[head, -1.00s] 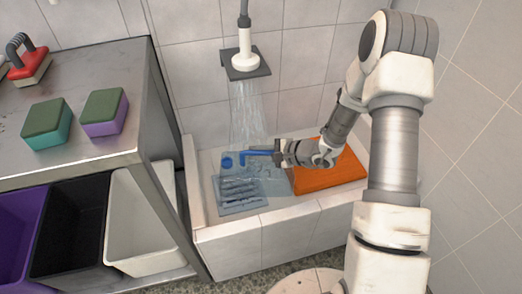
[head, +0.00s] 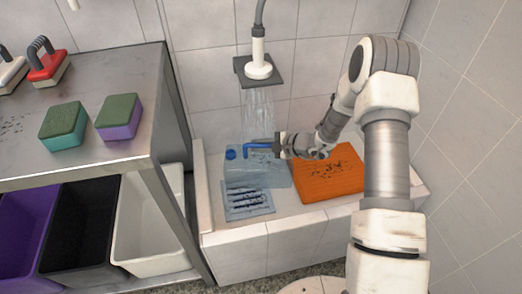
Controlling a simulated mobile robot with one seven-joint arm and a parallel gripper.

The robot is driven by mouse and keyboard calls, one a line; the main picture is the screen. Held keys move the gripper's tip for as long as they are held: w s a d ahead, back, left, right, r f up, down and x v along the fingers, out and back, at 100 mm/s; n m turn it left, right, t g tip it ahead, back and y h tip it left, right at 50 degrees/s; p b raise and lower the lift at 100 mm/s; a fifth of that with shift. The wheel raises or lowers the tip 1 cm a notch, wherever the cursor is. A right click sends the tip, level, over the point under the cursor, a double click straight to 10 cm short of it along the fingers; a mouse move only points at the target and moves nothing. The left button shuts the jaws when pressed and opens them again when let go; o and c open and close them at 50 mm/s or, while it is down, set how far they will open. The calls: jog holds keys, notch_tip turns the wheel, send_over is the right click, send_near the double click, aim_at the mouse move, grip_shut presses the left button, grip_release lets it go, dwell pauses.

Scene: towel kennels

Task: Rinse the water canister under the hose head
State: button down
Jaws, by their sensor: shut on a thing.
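The water canister (head: 262,174) is translucent pale blue, with a blue cap (head: 231,154) at its left end and a blue handle (head: 258,146) on top. It is in the tiled basin, below the white hose head (head: 258,68). Water (head: 258,104) streams down from the hose head onto the canister's top and handle area. My gripper (head: 279,146) reaches in from the right and is shut on the handle. I cannot tell whether the canister's base touches the basin floor.
A grey slatted piece (head: 248,204) lies in front of the canister. An orange mat (head: 315,187) with dark specks lies to the right. The basin's front wall (head: 285,236) is tiled. A metal table (head: 130,160) with two sponges and brushes stands left, with bins underneath.

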jog(key=w, duration=0.3)
jog(key=w+a, duration=0.1)
jog(key=w, duration=0.2)
jog(key=shift+a+f, duration=0.1)
jog(key=shift+a, duration=0.05)
jog(key=shift+w+a+b, duration=0.2)
jog(key=shift+w+b, duration=0.1)
jog(key=shift+w, duration=0.65)
jog(key=shift+w+a+b, duration=0.2)
jog(key=shift+w+b, duration=0.1)
jog(key=shift+w, duration=0.65)
jog(key=shift+a, duration=0.1)
jog(key=shift+s+a+b, duration=0.2)
jog(key=shift+a+b, duration=0.3)
jog(key=shift+a, duration=0.45)
jog(key=shift+s+a+b, duration=0.2)
jog(key=shift+a+b, duration=0.25)
jog(key=shift+a, duration=0.45)
send_over(250, 168)
dwell(0.5)
